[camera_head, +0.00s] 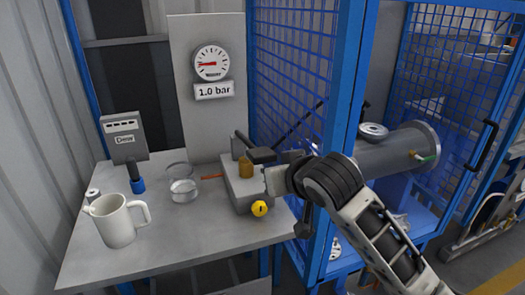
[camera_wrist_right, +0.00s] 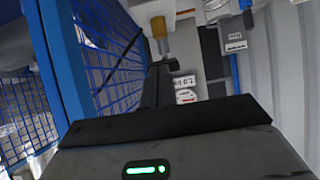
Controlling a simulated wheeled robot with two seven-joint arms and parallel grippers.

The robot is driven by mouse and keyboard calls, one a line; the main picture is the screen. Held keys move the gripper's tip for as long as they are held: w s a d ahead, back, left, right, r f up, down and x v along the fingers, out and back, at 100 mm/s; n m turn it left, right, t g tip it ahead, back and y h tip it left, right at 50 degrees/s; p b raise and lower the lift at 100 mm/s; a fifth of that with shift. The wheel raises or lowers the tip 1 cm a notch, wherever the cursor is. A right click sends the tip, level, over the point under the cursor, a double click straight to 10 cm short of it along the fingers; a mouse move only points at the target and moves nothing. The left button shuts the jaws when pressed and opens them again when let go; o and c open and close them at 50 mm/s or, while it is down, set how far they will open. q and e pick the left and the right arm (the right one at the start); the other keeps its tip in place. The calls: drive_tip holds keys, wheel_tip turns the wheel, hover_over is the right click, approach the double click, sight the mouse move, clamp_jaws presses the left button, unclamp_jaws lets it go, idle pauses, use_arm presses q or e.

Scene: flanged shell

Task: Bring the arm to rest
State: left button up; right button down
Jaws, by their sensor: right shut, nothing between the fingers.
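My right arm comes in from the lower right in the head view. Its gripper (camera_head: 258,152) is over the grey block (camera_head: 240,185) on the bench, close to the brass-coloured part on top of it. From this view I cannot tell whether the dark fingers touch it. In the right wrist view the gripper's fingers (camera_wrist_right: 165,72) are shut with nothing between them, and the brass-coloured part (camera_wrist_right: 159,28) shows beyond their tips. My left gripper is not in view.
A blue mesh cage (camera_head: 345,100) stands right beside the arm, with a grey flanged shell (camera_head: 395,152) inside. A gauge (camera_head: 210,63) is behind.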

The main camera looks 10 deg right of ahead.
drive_tip(key=s+a+f+g+y, duration=0.1)
drive_tip(key=s+f, duration=0.3)
drive_tip(key=f, duration=0.5)
drive_tip(key=s+f+y, duration=0.1)
drive_tip(key=s+f, duration=0.3)
drive_tip(key=f, duration=0.4)
drive_tip(key=s+d+f+n, duration=0.1)
drive_tip(key=s+f, duration=1.1)
drive_tip(key=s, duration=0.3)
drive_tip(key=shift+s+d+h, duration=0.35)
drive_tip(key=shift+d+h, duration=0.05)
